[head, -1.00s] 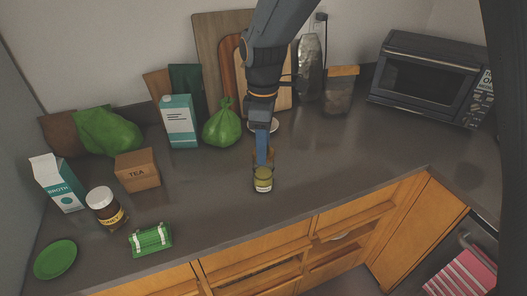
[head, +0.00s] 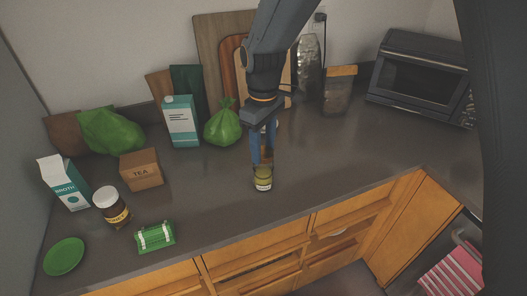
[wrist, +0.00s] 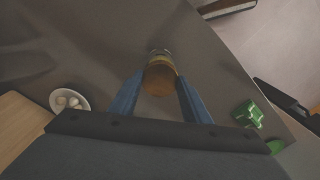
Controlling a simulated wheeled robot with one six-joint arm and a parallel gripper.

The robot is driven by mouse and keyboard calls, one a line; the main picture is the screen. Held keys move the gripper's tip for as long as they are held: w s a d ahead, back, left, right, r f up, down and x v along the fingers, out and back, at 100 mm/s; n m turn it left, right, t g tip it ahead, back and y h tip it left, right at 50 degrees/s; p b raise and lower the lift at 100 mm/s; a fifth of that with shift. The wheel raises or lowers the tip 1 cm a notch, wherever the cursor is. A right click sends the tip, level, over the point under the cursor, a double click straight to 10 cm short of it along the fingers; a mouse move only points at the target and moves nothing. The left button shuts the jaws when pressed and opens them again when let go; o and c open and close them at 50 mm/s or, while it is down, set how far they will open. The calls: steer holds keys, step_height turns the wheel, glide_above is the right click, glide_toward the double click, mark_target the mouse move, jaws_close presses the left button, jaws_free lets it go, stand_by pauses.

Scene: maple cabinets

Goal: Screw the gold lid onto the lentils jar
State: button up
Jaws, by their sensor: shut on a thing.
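The lentils jar (head: 263,184) is a small jar with a pale label, standing upright on the counter near its front edge. The gold lid (wrist: 160,80) sits at the jar's mouth and hides most of the jar (wrist: 160,54) in the wrist view. My gripper (head: 263,161) points down over the jar, its two blue fingers on either side of the lid. It is shut on the lid, with the fingers also showing in the wrist view (wrist: 160,95). I cannot tell how the threads sit.
A green bag (head: 222,125) and a bowl (wrist: 69,101) with pale round things are behind. The counter right of the jar is clear.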

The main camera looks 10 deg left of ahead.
steer(key=shift+f+m, duration=0.1)
steer(key=shift+m, duration=0.3)
steer(key=m+p, duration=0.2)
steer(key=m, duration=0.1)
steer(key=shift+s, duration=0.1)
steer(key=shift+f+m, duration=0.15)
steer(key=shift+m, duration=1.35)
steer(key=o, duration=1.1)
steer(key=shift+o, duration=0.2)
